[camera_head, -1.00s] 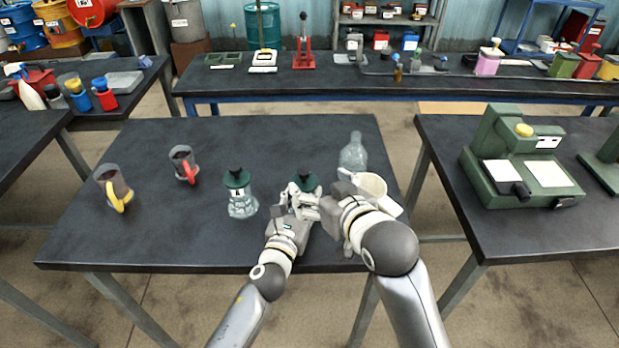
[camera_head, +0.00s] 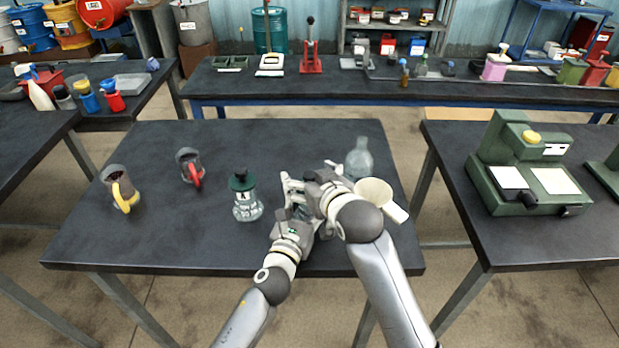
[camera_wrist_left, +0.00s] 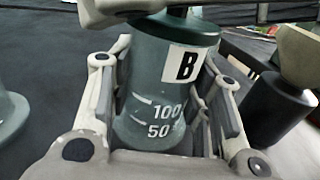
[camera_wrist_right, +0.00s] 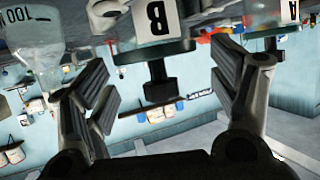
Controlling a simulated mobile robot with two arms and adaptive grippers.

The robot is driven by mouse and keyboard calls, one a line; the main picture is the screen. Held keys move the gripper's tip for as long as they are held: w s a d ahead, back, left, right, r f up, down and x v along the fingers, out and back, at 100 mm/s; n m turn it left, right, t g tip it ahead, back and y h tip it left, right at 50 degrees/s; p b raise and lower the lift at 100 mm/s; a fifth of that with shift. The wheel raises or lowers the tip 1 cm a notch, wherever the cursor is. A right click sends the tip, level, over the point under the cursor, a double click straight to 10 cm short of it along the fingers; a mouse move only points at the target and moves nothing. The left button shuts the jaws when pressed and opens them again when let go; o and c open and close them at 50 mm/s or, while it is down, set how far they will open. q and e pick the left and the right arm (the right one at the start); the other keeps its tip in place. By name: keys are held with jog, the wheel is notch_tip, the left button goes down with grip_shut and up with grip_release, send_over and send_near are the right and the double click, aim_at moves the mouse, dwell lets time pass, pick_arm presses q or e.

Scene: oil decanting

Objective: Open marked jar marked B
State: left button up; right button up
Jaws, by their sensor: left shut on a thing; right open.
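Jar B (camera_wrist_left: 158,105) is a translucent container with a white "B" label and volume marks. My left gripper (camera_wrist_left: 165,85) is shut around its body in the left wrist view. In the right wrist view, which is upside down, jar B shows its label (camera_wrist_right: 157,18), dark green lid (camera_wrist_right: 155,46) and black knob (camera_wrist_right: 159,88). My right gripper (camera_wrist_right: 163,75) is open, with its fingers on either side of the knob. In the head view my right gripper (camera_head: 291,190) hides most of jar B.
A second green-lidded jar (camera_head: 246,203) stands left of my grippers; the right wrist view shows a jar labelled A (camera_wrist_right: 293,12). A clear bottle (camera_head: 358,160) and a cream cup (camera_head: 374,192) are at the right. Two mugs, yellow-handled (camera_head: 121,190) and red-handled (camera_head: 190,166), stand left.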

aim_at(310, 175)
pick_arm(q)
jog(key=shift+f, duration=0.1)
pick_arm(e)
jog(key=c, duration=1.2)
jog(key=shift+c, duration=0.2)
jog(key=shift+r, duration=0.2)
jog(key=shift+r, duration=1)
jog(key=shift+r, duration=2)
pick_arm(q)
jog(key=o, duration=1.5)
